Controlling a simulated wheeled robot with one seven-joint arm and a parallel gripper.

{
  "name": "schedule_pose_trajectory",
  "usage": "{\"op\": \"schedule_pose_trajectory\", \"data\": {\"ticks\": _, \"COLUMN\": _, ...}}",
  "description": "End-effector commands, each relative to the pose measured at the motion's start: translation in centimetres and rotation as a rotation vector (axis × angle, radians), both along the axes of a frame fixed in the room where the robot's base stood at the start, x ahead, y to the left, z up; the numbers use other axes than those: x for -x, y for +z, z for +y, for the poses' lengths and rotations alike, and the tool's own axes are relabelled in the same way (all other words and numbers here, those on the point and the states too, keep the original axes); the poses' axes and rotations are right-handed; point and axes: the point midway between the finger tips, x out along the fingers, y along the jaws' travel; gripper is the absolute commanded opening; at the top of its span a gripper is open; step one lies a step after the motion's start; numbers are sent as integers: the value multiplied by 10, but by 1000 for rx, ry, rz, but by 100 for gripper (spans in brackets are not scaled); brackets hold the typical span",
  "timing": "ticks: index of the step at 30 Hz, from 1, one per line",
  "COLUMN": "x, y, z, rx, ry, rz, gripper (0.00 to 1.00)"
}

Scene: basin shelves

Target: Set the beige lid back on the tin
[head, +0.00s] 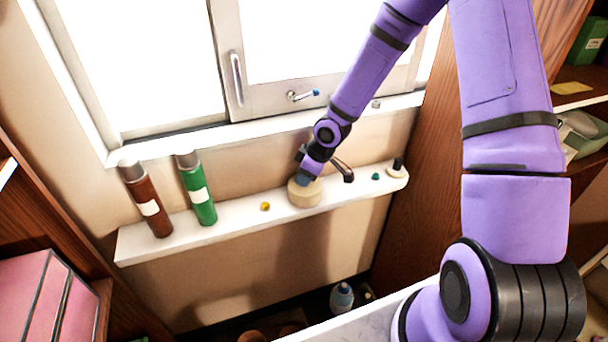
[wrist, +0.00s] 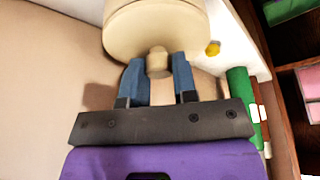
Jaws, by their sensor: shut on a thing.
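The beige lid (wrist: 125,38) shows large at the top of the wrist view, a round disc with a small knob (wrist: 157,62) facing me. My gripper (wrist: 158,72) has its two blue fingers on either side of that knob and is shut on it. In the head view my gripper (head: 306,180) points down at a pale beige round body (head: 305,195) on the white shelf, which looks like the tin with the lid at its top. I cannot tell whether the lid touches the tin's rim or is slightly above it; the join is not clear.
On the white shelf (head: 240,228) stand a brown bottle (head: 147,200) and a green bottle (head: 197,190) at left. A small yellow thing (head: 265,206) lies left of the tin; a small green thing (head: 375,176) and a black-topped pale item (head: 396,170) sit right. The window is behind.

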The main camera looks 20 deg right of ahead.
Motion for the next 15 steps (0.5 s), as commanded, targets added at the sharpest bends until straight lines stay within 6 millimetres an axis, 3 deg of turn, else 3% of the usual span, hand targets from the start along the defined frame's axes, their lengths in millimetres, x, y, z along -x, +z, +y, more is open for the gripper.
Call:
{"op": "schedule_pose_trajectory", "data": {"ticks": 12, "x": 1, "y": -9, "z": 0, "rx": 0, "ry": -1, "rz": 2, "gripper": 0}}
{"op": "schedule_pose_trajectory", "data": {"ticks": 13, "x": 1, "y": -10, "z": 0, "rx": 0, "ry": 0, "rz": 3, "gripper": 31}}
{"op": "schedule_pose_trajectory", "data": {"ticks": 15, "x": 1, "y": -10, "z": 0, "rx": 0, "ry": 0, "rz": 4, "gripper": 48}}
